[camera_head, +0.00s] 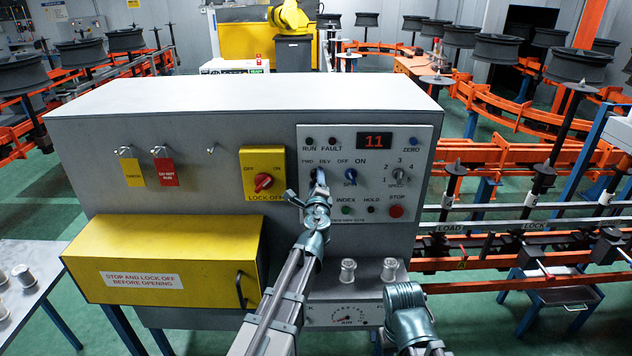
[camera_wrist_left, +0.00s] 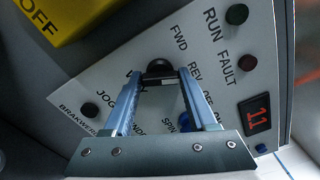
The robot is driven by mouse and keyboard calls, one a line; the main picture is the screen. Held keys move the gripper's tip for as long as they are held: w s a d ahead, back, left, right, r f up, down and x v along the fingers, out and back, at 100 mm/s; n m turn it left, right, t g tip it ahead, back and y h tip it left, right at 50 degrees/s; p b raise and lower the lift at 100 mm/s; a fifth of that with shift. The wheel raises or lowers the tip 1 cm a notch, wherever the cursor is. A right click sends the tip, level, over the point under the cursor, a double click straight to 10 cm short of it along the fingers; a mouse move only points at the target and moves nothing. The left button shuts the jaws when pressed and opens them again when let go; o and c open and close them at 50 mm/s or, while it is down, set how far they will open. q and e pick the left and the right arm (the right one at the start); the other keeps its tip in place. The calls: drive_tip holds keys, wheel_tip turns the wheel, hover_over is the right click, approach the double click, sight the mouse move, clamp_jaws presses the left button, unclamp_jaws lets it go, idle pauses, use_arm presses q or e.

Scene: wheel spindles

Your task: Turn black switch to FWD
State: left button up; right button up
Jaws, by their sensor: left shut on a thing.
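The black switch (camera_wrist_left: 158,68) sits on the light grey control panel (camera_head: 421,150), below the FWD and REV labels. My left gripper (camera_head: 317,183) reaches up to the panel there and covers most of the switch in the head view. In the left wrist view, the left gripper's fingertips (camera_wrist_left: 160,76) are closed on either side of the black switch. Which label the switch points to is hard to tell. My right arm shows at the lower right of the cabinet, but its fingers are not visible.
A blue SPIN knob (camera_head: 350,177) is just right of the left gripper. A red STOP button (camera_head: 396,211) is lower right. The yellow LOCK OFF box (camera_head: 263,174) is to the left. Two metal spindles (camera_head: 348,271) stand on a ledge below the panel.

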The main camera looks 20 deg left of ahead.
use_arm(q)
drive_tip(key=n, duration=0.9)
drive_tip(key=shift+f, duration=0.1)
drive_tip(key=shift+s+n, duration=0.1)
drive_tip(key=shift+n, duration=0.4)
idle(0.3)
drive_tip(key=o, duration=1.4)
drive_tip(key=shift+c, duration=0.2)
